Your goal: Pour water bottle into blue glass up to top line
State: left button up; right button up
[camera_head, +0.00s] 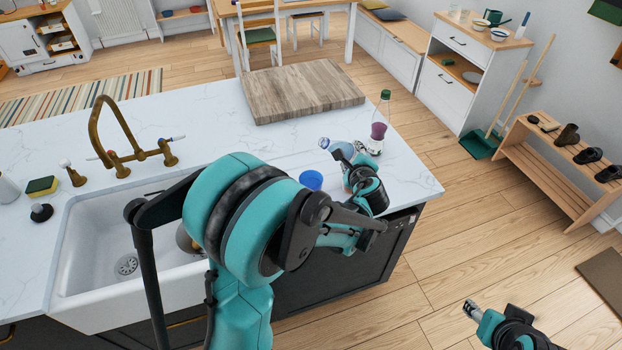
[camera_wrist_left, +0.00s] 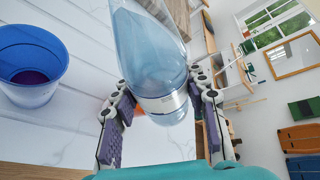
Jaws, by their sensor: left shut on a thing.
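The blue glass (camera_head: 311,180) stands on the white counter. In the left wrist view the blue glass (camera_wrist_left: 30,65) is at the left, with a dark purple patch inside its bottom; I cannot make out a line or water level. The clear bluish water bottle (camera_head: 340,149) is tilted, its narrow end to the left, above and behind the glass. My left gripper (camera_head: 352,168) is shut on it, to the right of the glass. In the left wrist view the bottle (camera_wrist_left: 150,55) lies between the two finger pads (camera_wrist_left: 160,130). My right gripper (camera_head: 472,310) is low at the right, over the floor, its jaw gap unclear.
A clear bottle with a green cap and purple label (camera_head: 378,132) stands close behind my left gripper. A wooden board (camera_head: 302,90) lies at the back of the counter. A sink (camera_head: 90,255) with a brass faucet (camera_head: 118,130) is at the left. Counter between board and faucet is clear.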

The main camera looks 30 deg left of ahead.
pick_arm(q)
jog(key=shift+w+d+n+t, duration=0.3)
jog(key=shift+n+t, duration=0.2)
jog(key=shift+n, duration=0.1)
dwell(1.0)
jog(key=shift+w+d+f+n+t+h+b, duration=0.2)
jog(key=shift+f+n+t+h+b, duration=0.2)
jog(key=shift+f+n+b, duration=0.3)
dwell(0.6)
jog(key=shift+s+a+r+n+t+b, duration=0.25)
jog(key=shift+n+t+b, duration=0.2)
jog(key=shift+b, duration=0.3)
dwell(1.2)
jog(key=shift+n+h+b, duration=0.3)
jog(key=shift+n+b, duration=0.2)
jog(key=shift+n, duration=0.05)
dwell(1.9)
